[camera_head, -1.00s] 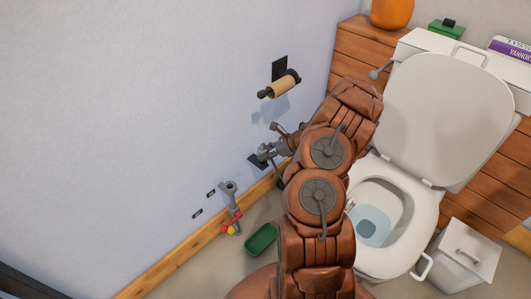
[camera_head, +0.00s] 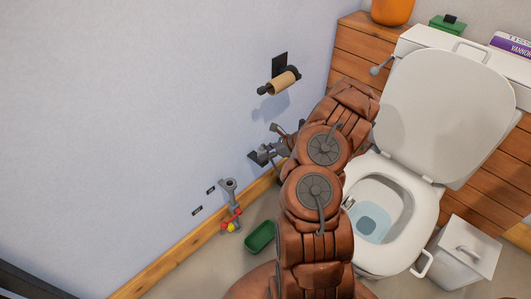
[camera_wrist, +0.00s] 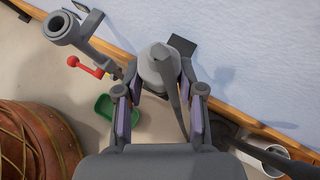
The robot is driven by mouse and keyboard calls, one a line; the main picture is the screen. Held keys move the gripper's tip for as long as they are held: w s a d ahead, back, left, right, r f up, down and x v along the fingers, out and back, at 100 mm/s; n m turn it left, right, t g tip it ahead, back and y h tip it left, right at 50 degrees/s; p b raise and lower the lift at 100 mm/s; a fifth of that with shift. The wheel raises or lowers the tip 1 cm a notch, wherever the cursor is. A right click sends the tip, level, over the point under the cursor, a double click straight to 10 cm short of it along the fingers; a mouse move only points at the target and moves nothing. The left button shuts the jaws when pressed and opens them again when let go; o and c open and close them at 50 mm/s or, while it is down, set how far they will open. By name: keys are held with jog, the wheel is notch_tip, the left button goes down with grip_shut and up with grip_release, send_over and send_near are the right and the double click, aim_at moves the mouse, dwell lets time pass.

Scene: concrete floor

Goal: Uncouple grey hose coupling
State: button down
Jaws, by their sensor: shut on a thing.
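The grey coupling (camera_wrist: 158,66) is a round grey fitting in the middle of the wrist view, close to the wall. My gripper (camera_wrist: 160,100) is shut on it, one purple-padded finger on each side. A long grey piece crosses in front of the fitting and hides part of it. In the head view my gripper (camera_head: 272,152) is small and partly behind my arm, so its hold on the coupling is hard to make out there. A dark square plate (camera_wrist: 183,46) shows on the wall just behind the coupling.
A grey open-ended pipe (camera_head: 229,186) with a red-handled valve (camera_head: 237,213) stands left of my gripper. A green tray (camera_head: 260,237) lies on the floor below. The toilet (camera_head: 395,235) is close on the right; a paper roll (camera_head: 280,84) hangs above.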

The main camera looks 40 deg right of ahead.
jog(key=shift+f, duration=0.3)
jog(key=c, duration=0.6)
grip_release()
jog(key=shift+c, duration=0.2)
jog(key=v, duration=1.2)
jog(key=shift+r, duration=0.1)
